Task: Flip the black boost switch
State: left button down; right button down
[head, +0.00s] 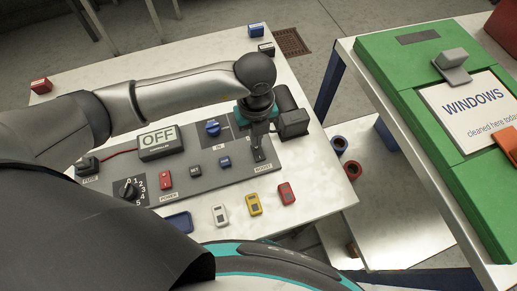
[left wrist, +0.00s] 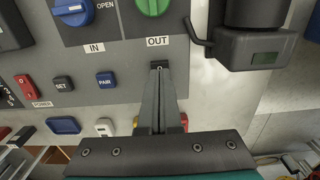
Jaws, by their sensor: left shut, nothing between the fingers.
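The grey control panel (head: 205,180) lies on the white table, with the BOOST label near its right front edge. My left gripper (head: 259,156) is shut and empty, pointing down at the boost switch spot, and hides most of the switch in the head view. In the left wrist view the black boost switch (left wrist: 159,64) shows as a small dark rocker with a pale mark, just below the OUT label. The closed fingertips (left wrist: 160,73) are right at its near edge and cover part of it. Whether they touch it I cannot tell. My right gripper is not in view.
A black box (head: 293,124) stands just right of the gripper. The panel also has a blue knob (head: 213,128), an OFF display (head: 161,143) and a red power switch (head: 165,178). White, yellow (head: 254,204) and red fobs lie in front. A green case (head: 415,125) is at right.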

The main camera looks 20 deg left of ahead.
pick_arm(q)
jog(key=shift+f+b, duration=0.7)
jog(key=shift+f, duration=0.2)
dwell(0.9)
notch_tip(320, 180, up, 7)
jog(key=p, duration=0.6)
jog(key=shift+r, duration=0.1)
dwell(0.5)
